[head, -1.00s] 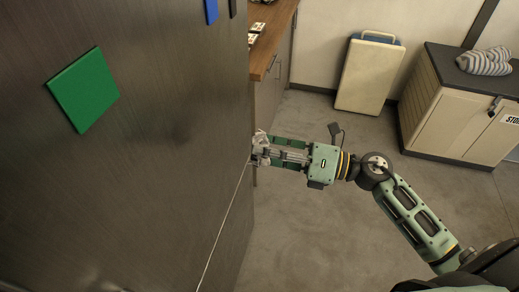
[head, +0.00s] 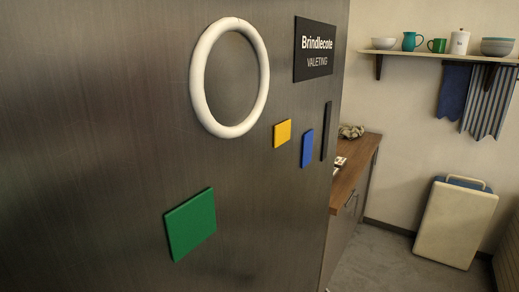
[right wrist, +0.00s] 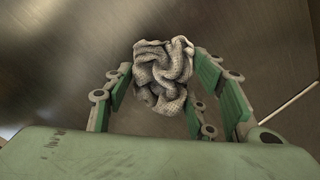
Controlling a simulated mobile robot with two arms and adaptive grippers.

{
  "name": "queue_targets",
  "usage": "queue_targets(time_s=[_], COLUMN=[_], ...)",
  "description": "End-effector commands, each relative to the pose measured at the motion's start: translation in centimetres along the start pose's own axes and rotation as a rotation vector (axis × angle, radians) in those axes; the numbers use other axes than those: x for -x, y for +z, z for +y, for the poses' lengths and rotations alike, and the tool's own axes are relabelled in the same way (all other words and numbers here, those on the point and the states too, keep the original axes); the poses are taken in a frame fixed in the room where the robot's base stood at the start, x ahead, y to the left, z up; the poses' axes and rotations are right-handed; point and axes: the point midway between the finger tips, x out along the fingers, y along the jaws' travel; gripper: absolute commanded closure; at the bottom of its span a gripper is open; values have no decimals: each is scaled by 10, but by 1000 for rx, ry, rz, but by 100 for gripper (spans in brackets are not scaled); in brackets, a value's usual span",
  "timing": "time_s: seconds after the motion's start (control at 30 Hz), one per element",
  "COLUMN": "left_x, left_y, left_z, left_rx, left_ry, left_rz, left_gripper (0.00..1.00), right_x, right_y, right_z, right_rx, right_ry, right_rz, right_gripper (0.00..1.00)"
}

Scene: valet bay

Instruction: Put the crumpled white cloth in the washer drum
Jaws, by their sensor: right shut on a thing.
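My right gripper (right wrist: 161,68) is in the right wrist view, its green-padded fingers shut on the crumpled white cloth (right wrist: 165,78), which has small dark dots. The cloth is bunched between the fingertips, in front of a brushed metal surface; I cannot tell whether it touches that surface. In the head view a white ring (head: 196,77) is on the large metal panel (head: 90,150). Its inside looks dark and brownish; I cannot tell whether it is the mouth of the washer drum. My right gripper and the cloth are outside the head view. My left gripper is in neither view.
Green (head: 190,224), yellow (head: 282,133) and blue (head: 307,148) squares and a Brindlecote sign (head: 315,50) are on the panel. A wooden counter (head: 352,178) stands behind its right edge. A pale cooler-like box (head: 455,225) leans against the wall below a shelf (head: 440,55).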

Motion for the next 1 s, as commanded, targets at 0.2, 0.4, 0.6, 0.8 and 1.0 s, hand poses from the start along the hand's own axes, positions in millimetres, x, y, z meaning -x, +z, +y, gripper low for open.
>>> queue_targets(time_s=[0.2, 0.4, 0.6, 0.8, 1.0], left_x=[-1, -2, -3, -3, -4], left_y=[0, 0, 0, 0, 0], left_z=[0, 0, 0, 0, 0], left_rx=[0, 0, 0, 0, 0], left_ry=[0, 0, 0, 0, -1], left_rz=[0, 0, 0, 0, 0], left_gripper=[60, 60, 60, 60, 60], right_x=[6, 14, 30, 45, 59], right_y=[-24, -29, -34, -33, -31], right_z=[7, 11, 17, 19, 22], right_rx=[-1, 4, -5, -10, -9], right_ry=[-121, -188, -295, -370, -430], right_rz=[-118, -186, -295, -373, -433], right_gripper=[70, 70, 70, 70, 70])
